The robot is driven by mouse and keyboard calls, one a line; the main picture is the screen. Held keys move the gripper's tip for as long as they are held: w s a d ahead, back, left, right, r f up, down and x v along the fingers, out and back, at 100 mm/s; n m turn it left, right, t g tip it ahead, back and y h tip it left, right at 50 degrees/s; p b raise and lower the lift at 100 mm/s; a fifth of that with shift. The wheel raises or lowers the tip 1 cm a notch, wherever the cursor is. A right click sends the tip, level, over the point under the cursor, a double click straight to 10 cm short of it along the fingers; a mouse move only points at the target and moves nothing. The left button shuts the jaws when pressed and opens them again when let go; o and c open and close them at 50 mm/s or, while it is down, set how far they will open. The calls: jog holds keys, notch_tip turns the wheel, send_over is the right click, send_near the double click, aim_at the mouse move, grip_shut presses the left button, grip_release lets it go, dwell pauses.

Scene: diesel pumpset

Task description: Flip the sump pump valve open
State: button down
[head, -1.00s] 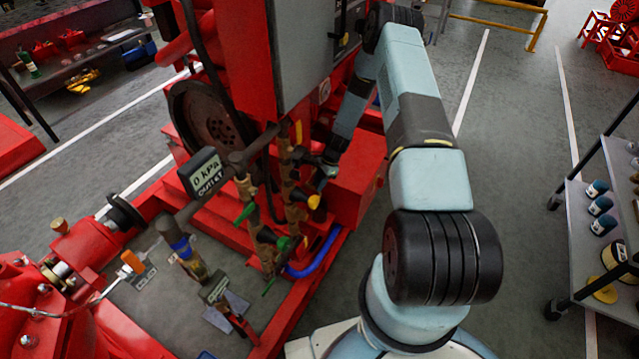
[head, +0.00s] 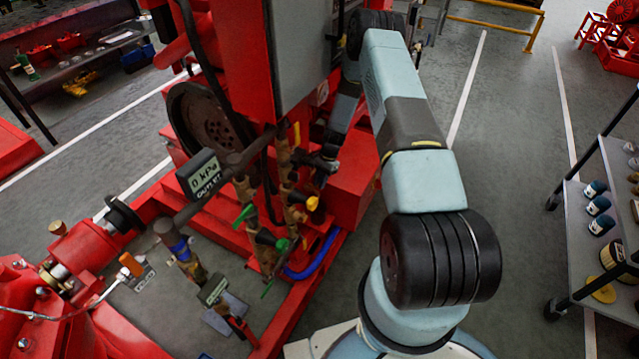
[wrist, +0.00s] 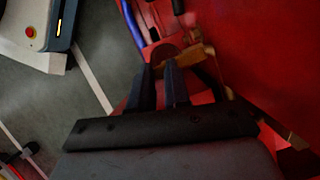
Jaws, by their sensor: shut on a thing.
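Brass valves and pipes (head: 290,190) stand in a column below the grey cabinet, with yellow and green handles. My gripper (head: 318,162) is on the right side of this column, partly hidden by my arm and the dark shadow. In the wrist view, my gripper's two dark fingers (wrist: 161,72) are close together beside a brass-coloured part (wrist: 196,55) and a red surface. They are shut on a small part, seemingly a valve handle, which is mostly hidden between them. I cannot tell from labels which valve is the sump pump valve.
The grey cabinet (head: 300,50) hangs close above the valves. A gauge reading 0 kPa outlet (head: 203,177) is at the left. A blue hose (head: 312,258) loops low by the red frame. A shelf trolley (head: 610,220) stands at the right; the floor between is clear.

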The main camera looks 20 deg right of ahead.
jog(key=shift+w, duration=0.1)
jog(key=c, duration=1.1)
grip_release()
jog(key=v, duration=0.7)
jog(key=shift+r, duration=0.2)
